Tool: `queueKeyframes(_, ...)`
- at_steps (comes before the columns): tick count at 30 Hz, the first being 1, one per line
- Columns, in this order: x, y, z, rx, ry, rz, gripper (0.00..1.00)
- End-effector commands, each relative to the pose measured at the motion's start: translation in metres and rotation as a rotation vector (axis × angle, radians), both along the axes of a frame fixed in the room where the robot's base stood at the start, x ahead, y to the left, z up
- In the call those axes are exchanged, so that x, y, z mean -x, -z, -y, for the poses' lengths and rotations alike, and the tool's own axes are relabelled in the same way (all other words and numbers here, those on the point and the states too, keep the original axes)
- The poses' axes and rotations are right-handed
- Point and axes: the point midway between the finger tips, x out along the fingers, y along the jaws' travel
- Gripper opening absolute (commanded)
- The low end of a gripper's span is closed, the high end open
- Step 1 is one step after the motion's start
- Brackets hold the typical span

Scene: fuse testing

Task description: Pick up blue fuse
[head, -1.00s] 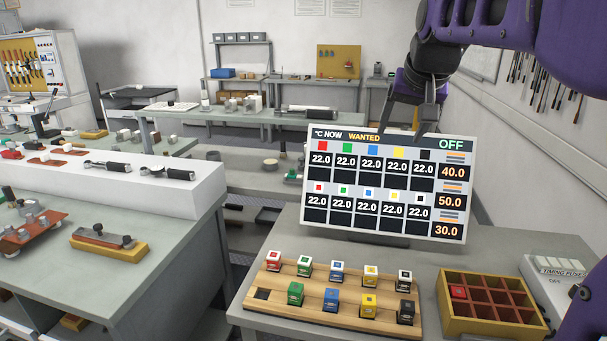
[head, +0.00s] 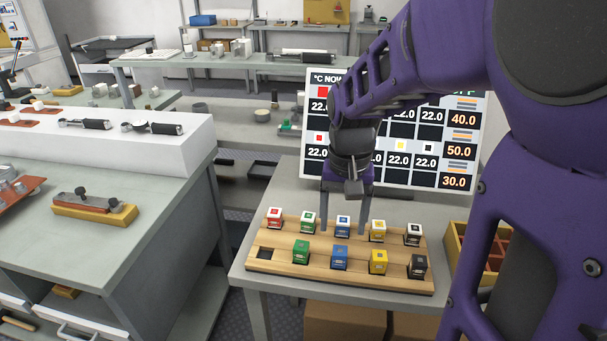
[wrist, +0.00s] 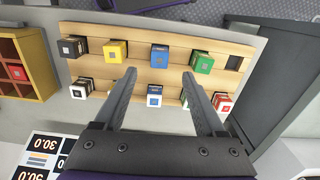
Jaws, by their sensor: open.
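The all-blue fuse (head: 340,258) stands upright in the front row of a wooden rack (head: 290,283). A blue fuse with a white top (head: 343,222) stands behind it in the back row. In the wrist view, the all-blue fuse (wrist: 158,56) lies just beyond my fingertips and the white-topped one (wrist: 154,95) shows between my fingers. My gripper (head: 343,230) is open and empty, pointing down at the rack, with one finger on each side of the white-topped blue fuse. I cannot tell how high the tips are above the rack.
Green (head: 301,251), yellow (head: 378,262) and black (head: 417,266) fuses flank the all-blue one; the front-left slot is empty. More white-topped fuses fill the back row. A temperature display (head: 457,150) stands behind. A compartment box (head: 455,238) is at right, partly hidden by my arm.

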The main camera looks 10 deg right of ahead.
Motion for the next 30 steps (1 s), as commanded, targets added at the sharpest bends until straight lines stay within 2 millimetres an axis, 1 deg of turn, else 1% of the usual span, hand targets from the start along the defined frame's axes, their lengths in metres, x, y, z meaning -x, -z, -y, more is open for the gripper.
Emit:
queueKeyframes(1,0.0,0.013,0.0,0.0,0.0,-0.003,0.72)
queueKeyframes(3,0.001,0.025,0.0,0.0,0.0,-0.004,0.72)
queueKeyframes(6,0.0,0.036,0.0,0.0,0.0,-0.001,0.72)
queueKeyframes(11,0.0,0.045,0.0,0.0,0.0,0.0,0.72)
queueKeyframes(14,0.0,0.057,0.001,0.0,0.0,-0.001,0.72)
queueKeyframes(18,-0.001,0.079,0.002,-0.001,0.001,-0.002,0.72)
queueKeyframes(21,-0.001,0.09,0.002,0.0,0.001,-0.001,0.72)
queueKeyframes(24,-0.002,0.094,0.002,0.0,0.001,0.002,0.72)
queueKeyframes(30,-0.002,0.093,0.002,0.0,0.0,0.002,0.72)
